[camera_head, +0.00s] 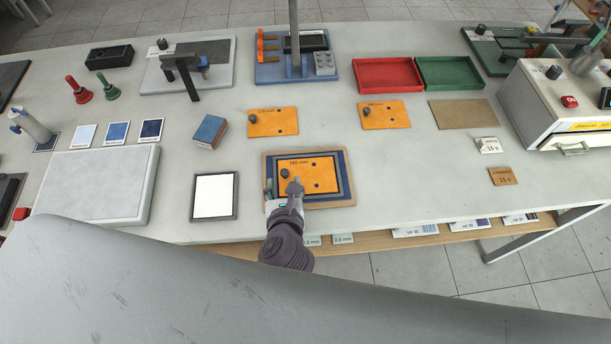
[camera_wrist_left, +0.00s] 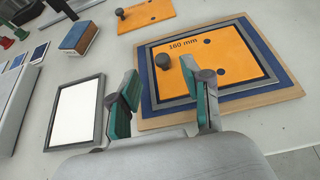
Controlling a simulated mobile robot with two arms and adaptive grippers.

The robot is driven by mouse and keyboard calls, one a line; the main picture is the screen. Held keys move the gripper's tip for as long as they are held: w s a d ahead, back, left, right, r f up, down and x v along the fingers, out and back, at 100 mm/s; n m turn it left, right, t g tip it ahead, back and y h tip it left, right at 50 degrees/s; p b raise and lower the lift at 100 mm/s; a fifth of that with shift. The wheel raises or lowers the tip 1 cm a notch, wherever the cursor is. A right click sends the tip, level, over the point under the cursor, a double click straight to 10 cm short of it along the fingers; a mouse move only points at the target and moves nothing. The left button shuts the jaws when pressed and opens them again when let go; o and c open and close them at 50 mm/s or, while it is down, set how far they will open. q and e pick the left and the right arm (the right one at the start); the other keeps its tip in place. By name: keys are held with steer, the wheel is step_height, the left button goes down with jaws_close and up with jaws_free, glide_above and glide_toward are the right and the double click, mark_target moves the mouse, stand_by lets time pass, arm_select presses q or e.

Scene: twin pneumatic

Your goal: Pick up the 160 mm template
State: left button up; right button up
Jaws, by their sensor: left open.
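The orange 160 mm template (camera_head: 321,179) has a dark knob and several dark holes. It lies inside a dark frame on a blue sheet and a wooden board (camera_head: 340,204). In the left wrist view the template (camera_wrist_left: 233,52) shows its "160 mm" label and its knob (camera_wrist_left: 163,61). My left gripper (camera_head: 284,188) is open and empty at the template's near left side. In the left wrist view its two fingers (camera_wrist_left: 164,95) stand apart, with the knob beyond them. I cannot tell its height above the board. My right gripper is not in view.
Two more orange templates (camera_head: 273,122) (camera_head: 385,115) lie farther back. A framed white panel (camera_head: 214,196) and a blue-topped block (camera_head: 210,131) are to the left. Red (camera_head: 389,75) and green trays stand at the back.

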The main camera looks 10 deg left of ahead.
mark_target(285, 173)
arm_select(q)
steer(key=shift+w+f, duration=0.35)
steer(key=shift+w, duration=0.15)
steer(key=shift+w+f+b, duration=0.2)
steer(key=shift+w+b, duration=0.1)
steer(key=shift+w, duration=0.1)
steer(key=b+x, duration=0.2)
steer(key=x, duration=0.1)
steer(key=shift+w+a+f, duration=0.35)
steer(key=shift+w+f, duration=0.1)
steer(key=shift+w, duration=0.3)
steer(key=shift+s, duration=0.1)
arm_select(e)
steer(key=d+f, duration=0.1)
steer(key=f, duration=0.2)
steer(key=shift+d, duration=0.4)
arm_select(q)
steer(key=shift+r, duration=0.1)
steer(key=shift+c, duration=1)
jaws_close()
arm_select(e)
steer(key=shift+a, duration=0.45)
